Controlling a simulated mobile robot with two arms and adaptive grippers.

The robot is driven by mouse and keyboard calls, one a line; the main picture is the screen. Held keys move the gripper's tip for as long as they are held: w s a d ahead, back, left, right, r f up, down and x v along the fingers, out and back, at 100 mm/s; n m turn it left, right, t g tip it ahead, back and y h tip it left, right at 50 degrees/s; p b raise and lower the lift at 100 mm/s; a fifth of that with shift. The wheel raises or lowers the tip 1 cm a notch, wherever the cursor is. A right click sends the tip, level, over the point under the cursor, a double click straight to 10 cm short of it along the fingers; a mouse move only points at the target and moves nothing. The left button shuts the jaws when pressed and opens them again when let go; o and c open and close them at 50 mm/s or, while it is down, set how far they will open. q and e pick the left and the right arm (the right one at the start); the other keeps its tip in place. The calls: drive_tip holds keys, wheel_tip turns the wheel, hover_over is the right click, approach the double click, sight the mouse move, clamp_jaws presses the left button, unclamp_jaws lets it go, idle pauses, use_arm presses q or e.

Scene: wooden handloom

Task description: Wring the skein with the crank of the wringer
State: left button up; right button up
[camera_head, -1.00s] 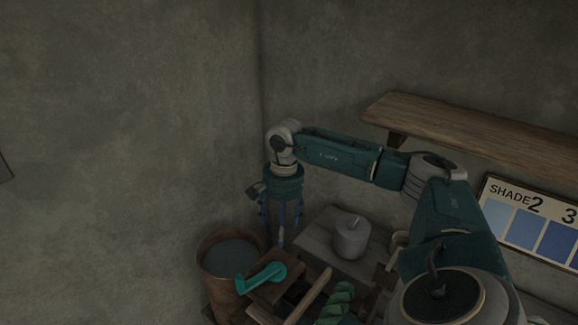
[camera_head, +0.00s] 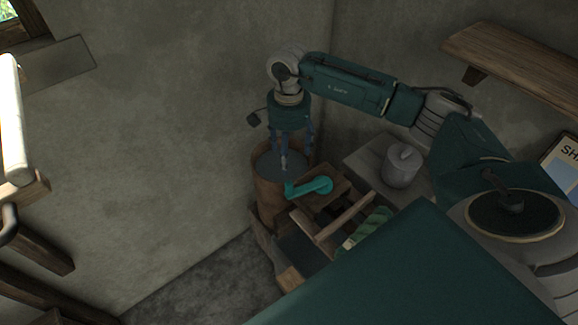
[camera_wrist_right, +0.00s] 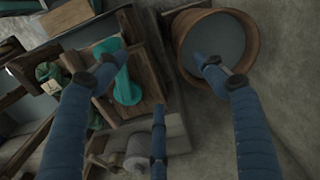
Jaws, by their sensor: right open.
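The teal crank (camera_head: 312,187) sits on the wooden wringer (camera_head: 330,205); it also shows in the right wrist view (camera_wrist_right: 124,84), between my fingers. The green twisted skein (camera_head: 370,226) lies on the wringer, partly hidden by my own teal arm part. My right gripper (camera_head: 288,150) points downward above the crank and the bucket. In the right wrist view its blue fingers (camera_wrist_right: 150,85) are spread and hold nothing; one fingertip lies over the crank's edge in the picture, but I cannot tell if it touches. My left gripper is not in view.
A wooden bucket (camera_head: 268,190) of grey liquid stands beside the wringer, close to the wall. A wooden shelf (camera_head: 515,58) is on the right wall. Wooden loom beams (camera_head: 30,240) are at far left.

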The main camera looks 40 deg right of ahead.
sight(289, 183)
drive_tip(key=s+a, duration=0.1)
drive_tip(key=s, duration=0.1)
drive_tip(key=s+a, duration=0.3)
drive_tip(key=s, duration=0.2)
drive_tip(key=shift+a+f, duration=0.1)
drive_tip(key=shift+a, duration=0.25)
wheel_tip(289, 183, down, 4)
drive_tip(key=b, duration=0.3)
drive_tip(key=shift+w+b, duration=0.1)
drive_tip(key=shift+b, duration=0.3)
drive_tip(key=shift+w+d+f+b, duration=0.1)
drive_tip(key=shift+w+f+b, duration=0.1)
drive_tip(key=shift+f+b, duration=0.3)
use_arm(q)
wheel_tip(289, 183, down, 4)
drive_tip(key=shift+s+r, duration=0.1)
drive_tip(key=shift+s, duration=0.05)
use_arm(e)
drive_tip(key=shift+s+r, duration=0.1)
drive_tip(key=shift+r, duration=0.05)
drive_tip(key=shift+c, duration=0.3)
clamp_jaws()
